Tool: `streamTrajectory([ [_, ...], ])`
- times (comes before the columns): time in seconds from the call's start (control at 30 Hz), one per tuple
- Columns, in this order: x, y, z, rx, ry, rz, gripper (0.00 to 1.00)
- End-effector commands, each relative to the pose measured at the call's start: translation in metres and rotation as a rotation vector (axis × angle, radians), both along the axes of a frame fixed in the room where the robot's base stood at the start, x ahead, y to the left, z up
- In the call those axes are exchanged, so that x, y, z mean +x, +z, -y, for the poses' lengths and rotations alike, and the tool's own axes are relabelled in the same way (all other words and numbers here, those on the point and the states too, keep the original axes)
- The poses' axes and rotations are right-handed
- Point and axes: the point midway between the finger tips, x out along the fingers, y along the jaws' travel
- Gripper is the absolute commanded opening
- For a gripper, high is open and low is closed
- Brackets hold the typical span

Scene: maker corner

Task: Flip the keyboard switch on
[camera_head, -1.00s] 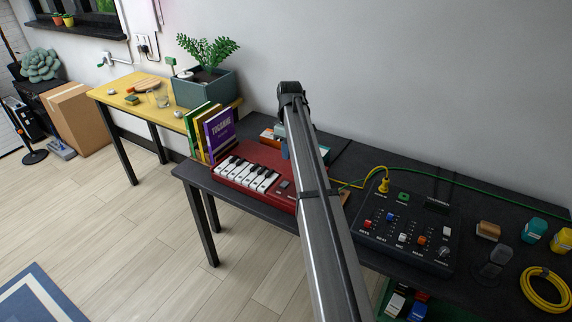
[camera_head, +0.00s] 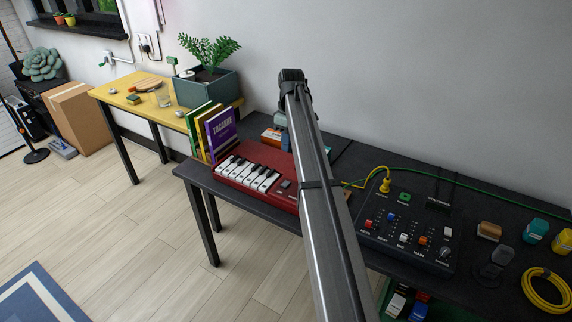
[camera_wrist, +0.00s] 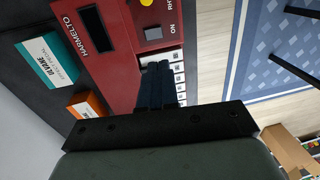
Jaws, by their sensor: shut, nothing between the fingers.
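The red keyboard (camera_head: 262,154) lies on the dark table, partly hidden behind my arm in the head view. It also fills the upper middle of the wrist view (camera_wrist: 113,68), with its white keys (camera_wrist: 177,58) to the right. A grey rocker switch (camera_wrist: 153,33) sits on its red panel beside the word ON; it shows small in the head view (camera_head: 286,184). I cannot tell its position. My gripper (camera_wrist: 156,66) is shut and empty, its dark fingertips appearing just below the switch in the wrist view, over the key edge. Contact cannot be told.
Upright books (camera_head: 218,131) stand at the keyboard's left end. A control box (camera_head: 408,232) with a yellow cable plug (camera_head: 385,186) is to the right. A teal box (camera_wrist: 47,60) and an orange box (camera_wrist: 87,105) lie behind the keyboard.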

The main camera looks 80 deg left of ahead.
Motion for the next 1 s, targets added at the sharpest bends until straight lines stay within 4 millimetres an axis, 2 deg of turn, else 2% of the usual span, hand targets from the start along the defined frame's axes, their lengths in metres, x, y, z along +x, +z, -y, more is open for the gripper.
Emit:
streamTrajectory([
  [0.2, 0.0, -0.002, 0.0, 0.001, 0.0, 0.001, 0.0],
  [0.37, -0.001, -0.014, 0.002, -0.001, 0.0, 0.001, 0.0],
  [1.0, -0.01, -0.117, 0.01, -0.001, 0.0, 0.001, 0.0],
])
